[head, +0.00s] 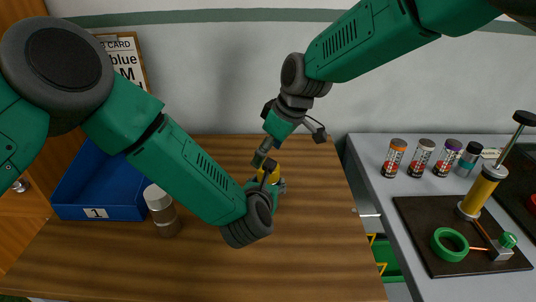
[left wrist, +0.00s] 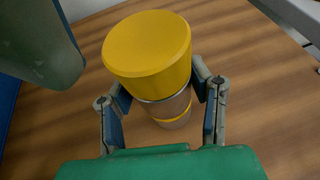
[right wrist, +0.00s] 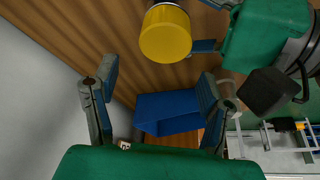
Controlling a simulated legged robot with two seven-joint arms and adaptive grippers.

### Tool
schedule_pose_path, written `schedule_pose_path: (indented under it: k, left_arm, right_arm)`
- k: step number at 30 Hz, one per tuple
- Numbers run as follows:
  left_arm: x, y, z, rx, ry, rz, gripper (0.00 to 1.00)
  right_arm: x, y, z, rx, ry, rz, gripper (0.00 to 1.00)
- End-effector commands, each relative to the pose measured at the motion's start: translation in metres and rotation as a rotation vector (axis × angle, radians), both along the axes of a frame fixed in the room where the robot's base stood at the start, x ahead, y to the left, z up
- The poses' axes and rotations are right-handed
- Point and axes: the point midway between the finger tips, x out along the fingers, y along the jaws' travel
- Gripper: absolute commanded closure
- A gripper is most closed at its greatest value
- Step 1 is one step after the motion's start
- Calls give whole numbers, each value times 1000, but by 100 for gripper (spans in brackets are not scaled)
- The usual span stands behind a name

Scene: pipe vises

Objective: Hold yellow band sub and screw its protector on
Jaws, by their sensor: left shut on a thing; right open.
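The yellow band sub, a metal cylinder with a yellow band (left wrist: 172,118), stands upright between the fingers of my left gripper (left wrist: 162,92), which is shut on it. A yellow protector (left wrist: 148,45) sits on the sub's top end in the left wrist view and looks slightly tilted; I cannot tell how far it is threaded. In the head view the yellow protector (head: 272,173) is partly hidden by my grippers. My right gripper (head: 264,152) is above it, open. In the right wrist view the protector (right wrist: 166,36) lies beyond the open fingers of my right gripper (right wrist: 158,82), apart from them.
A blue bin (head: 100,190) labelled 1 and a metal cylinder (head: 160,205) stand on the left of the wooden table (head: 320,250). A grey bench (head: 375,160) at right holds several banded cylinders (head: 420,158) and a dark mat (head: 430,220) with a vise and green ring.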

Motion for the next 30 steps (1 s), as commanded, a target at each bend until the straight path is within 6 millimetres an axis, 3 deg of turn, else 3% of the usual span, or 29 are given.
schedule_pose_path:
  k: [5,8,15,21,25,30]
  left_arm:
    - [0,0,-1,-1,1,-1,100]
    - [0,0,-1,-1,1,-1,100]
    - [0,0,0,-1,1,-1,100]
    - [0,0,0,-1,1,0,100]
    - [0,0,0,-1,1,0,100]
    - [0,0,0,-1,0,0,100]
  right_arm:
    - [0,3,2,-14,-11,57,36]
    - [0,8,5,-51,-36,197,36]
    - [0,19,20,-215,-131,814,36]
    - [0,14,26,-340,-163,1308,36]
    - [0,7,27,-388,-155,1531,36]
    - [-1,2,28,-414,-143,1682,36]
